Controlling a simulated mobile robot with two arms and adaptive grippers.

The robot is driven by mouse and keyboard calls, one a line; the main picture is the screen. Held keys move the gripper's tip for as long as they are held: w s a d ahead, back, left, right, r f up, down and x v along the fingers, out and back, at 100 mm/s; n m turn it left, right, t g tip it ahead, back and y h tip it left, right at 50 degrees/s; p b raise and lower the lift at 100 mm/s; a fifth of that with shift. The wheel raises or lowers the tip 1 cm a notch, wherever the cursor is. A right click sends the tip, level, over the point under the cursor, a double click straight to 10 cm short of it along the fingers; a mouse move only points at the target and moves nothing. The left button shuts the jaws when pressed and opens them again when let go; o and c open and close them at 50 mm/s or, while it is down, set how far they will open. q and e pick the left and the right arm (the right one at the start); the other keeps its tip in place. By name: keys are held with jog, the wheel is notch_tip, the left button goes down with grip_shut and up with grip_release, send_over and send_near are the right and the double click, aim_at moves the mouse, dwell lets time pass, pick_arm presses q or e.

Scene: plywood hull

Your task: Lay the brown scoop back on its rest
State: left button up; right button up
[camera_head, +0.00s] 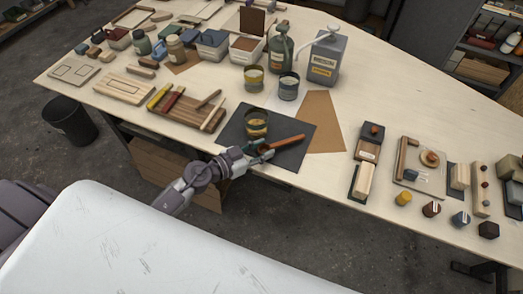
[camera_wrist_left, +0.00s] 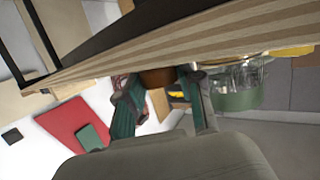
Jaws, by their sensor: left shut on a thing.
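My left gripper (camera_head: 262,151) is at the front edge of a dark mat (camera_head: 290,159), shut on the brown scoop (camera_head: 289,141). The scoop's orange-brown handle points right over the mat; its other end is hidden by the fingers. In the left wrist view a brown part (camera_wrist_left: 157,77) shows between the teal fingertips (camera_wrist_left: 160,90). A glass jar with a yellowish band (camera_head: 256,124) stands on the mat just behind the gripper. A wooden rack (camera_head: 187,116) to the left bears yellow, red and brown sticks; I cannot tell whether it is the scoop's rest. My right gripper is not in view.
Two open tins (camera_head: 253,78) (camera_head: 288,87) stand behind the mat. A brown sheet (camera_head: 322,120) lies to its right. Blocks and a tray (camera_head: 420,166) fill the right end. A grey pump container (camera_head: 325,58) stands at the back. Bare tabletop lies right of the sheet.

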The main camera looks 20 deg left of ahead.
pick_arm(q)
jog(key=shift+f, duration=0.1)
jog(key=o, duration=1)
jog(key=shift+s+a, duration=0.15)
jog(key=shift+s, duration=0.05)
jog(key=shift+b+v, duration=0.7)
jog(key=shift+v, duration=5.1)
